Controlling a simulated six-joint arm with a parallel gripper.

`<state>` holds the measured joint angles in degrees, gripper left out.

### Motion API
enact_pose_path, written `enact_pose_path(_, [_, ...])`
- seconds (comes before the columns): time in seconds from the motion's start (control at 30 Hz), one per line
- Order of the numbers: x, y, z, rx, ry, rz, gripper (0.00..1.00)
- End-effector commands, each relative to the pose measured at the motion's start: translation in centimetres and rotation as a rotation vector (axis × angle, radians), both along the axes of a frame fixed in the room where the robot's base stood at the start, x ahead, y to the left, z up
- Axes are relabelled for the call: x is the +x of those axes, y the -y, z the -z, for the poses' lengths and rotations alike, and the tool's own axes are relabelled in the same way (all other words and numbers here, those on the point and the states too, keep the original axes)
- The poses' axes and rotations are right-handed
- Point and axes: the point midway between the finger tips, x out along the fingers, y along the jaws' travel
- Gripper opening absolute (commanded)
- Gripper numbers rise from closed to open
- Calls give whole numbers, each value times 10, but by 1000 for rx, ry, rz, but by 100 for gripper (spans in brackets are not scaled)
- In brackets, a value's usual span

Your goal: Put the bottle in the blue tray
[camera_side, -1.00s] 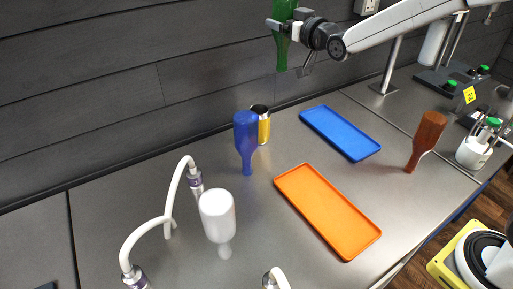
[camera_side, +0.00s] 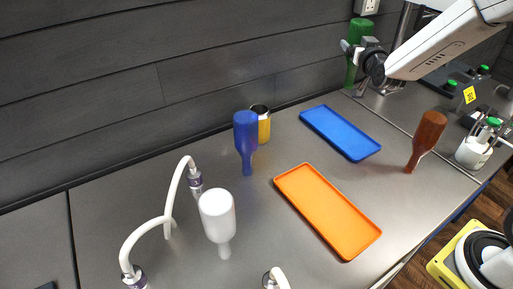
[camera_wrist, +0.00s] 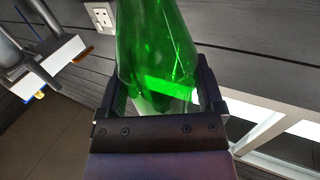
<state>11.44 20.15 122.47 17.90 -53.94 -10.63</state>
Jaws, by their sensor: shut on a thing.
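My gripper (camera_side: 357,48) is shut on a green bottle (camera_side: 353,72) at the back right of the side view, near the dark wall. The bottle is roughly upright, with its wider end up and its narrower end down. In the wrist view the green bottle (camera_wrist: 158,45) fills the space between the two fingers. The blue tray (camera_side: 340,133) lies flat and empty on the grey counter, in front of and to the left of my gripper. I cannot tell whether the bottle touches the counter.
An orange tray (camera_side: 327,212) lies in front of the blue tray. A brown bottle (camera_side: 427,137), a blue bottle (camera_side: 246,138) and a white bottle (camera_side: 217,213) stand neck-down. White curved tubes (camera_side: 168,210) stand at left.

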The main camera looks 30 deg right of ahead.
Motion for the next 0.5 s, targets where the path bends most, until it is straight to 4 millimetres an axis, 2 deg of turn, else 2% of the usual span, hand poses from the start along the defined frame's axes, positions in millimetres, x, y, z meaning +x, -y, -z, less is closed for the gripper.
enact_pose_path(0.3, [0, 0, 58, 0, -2, -2, 11])
enact_pose_path(0.5, [0, 0, 75, 0, 2, -2, 11])
